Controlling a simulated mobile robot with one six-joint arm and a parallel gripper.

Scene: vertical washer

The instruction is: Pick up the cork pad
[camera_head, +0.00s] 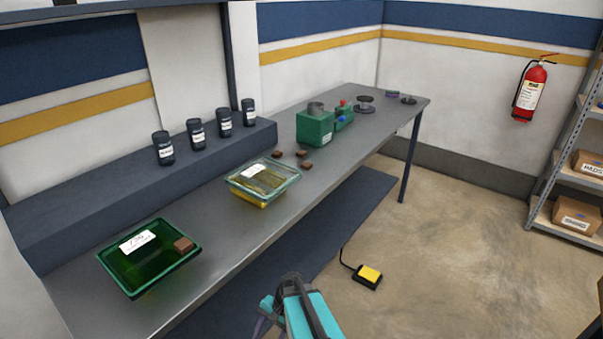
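Several small brown blocks could be cork pads; I cannot tell which one the task means. One brown block (184,244) lies at the right corner of the dark green tray (112,265) at the bench's near left end. Others sit on the bench beyond the clear container: one block (278,154), another (303,153) and a third (306,165). My gripper (284,292) shows at the bottom centre in teal and dark grey, in front of the bench. Its fingers are not clear enough to tell open from shut. I see nothing held in it.
A clear container (262,183) with yellow contents stands mid-bench. Beyond it are a green machine (315,127) and small round stands (365,104). Several dark canisters (196,134) line the raised ledge. A yellow pedal (369,276) lies on the floor; shelving (556,190) is at right.

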